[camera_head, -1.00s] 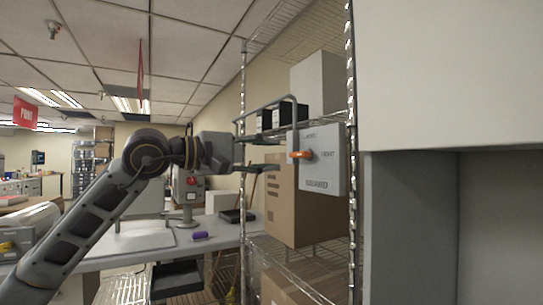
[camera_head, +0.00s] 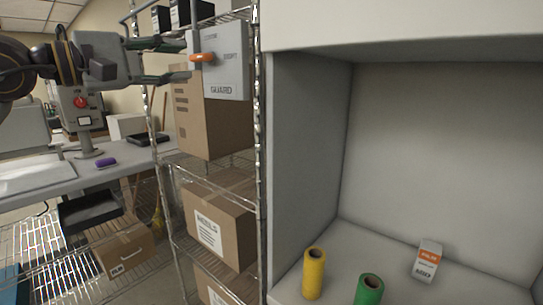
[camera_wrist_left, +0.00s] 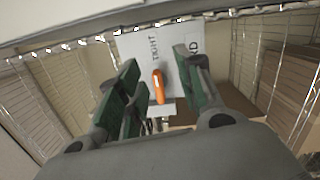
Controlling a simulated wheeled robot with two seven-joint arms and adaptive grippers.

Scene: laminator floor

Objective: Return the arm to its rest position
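My left gripper (camera_head: 168,62) comes in from the left in the head view. Its green-padded fingers are spread apart, with nothing between them. It points at a grey guard box (camera_head: 226,62) with an orange lever (camera_head: 203,57), mounted at the shelf rack. In the left wrist view, the open fingers (camera_wrist_left: 165,85) stand either side of the orange lever (camera_wrist_left: 159,88), which lies beyond their tips and looks clear of them. The lever points sideways, to the left, in the head view. My right gripper is in neither view.
A wire rack (camera_head: 258,150) holds cardboard boxes (camera_head: 215,225). A grey cabinet bay (camera_head: 430,130) at right holds a yellow roll (camera_head: 314,274), a green roll (camera_head: 369,290) and a small labelled carton (camera_head: 427,261). A bench (camera_head: 70,172) with a red-button device (camera_head: 82,103) stands at left.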

